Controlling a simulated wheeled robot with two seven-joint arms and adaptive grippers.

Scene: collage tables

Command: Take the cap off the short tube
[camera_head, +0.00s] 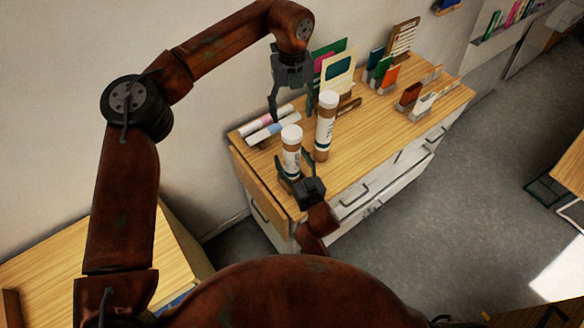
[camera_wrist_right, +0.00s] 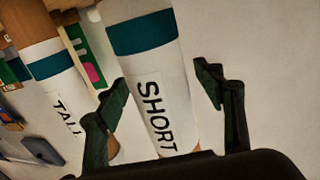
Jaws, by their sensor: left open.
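The short tube (camera_head: 291,160) stands upright near the table's front left, with its white cap (camera_head: 291,133) on top. In the right wrist view the tube (camera_wrist_right: 150,85) reads SHORT and has a teal band. The tall tube (camera_head: 324,135) stands just behind it to the right, also white-capped. My right gripper (camera_head: 295,172) is low at the short tube. In the right wrist view its fingers (camera_wrist_right: 163,98) are spread on both sides of the tube, with a gap at the right finger. My left gripper (camera_head: 291,108) is open and empty, pointing down above and behind the short tube's cap.
Paper rolls (camera_head: 268,124) lie left of the tubes near the wall. Upright coloured cards (camera_head: 337,72) stand behind the tall tube. More card holders (camera_head: 410,95) are at the right. Bare wooden tabletop (camera_head: 375,125) lies right of the tubes.

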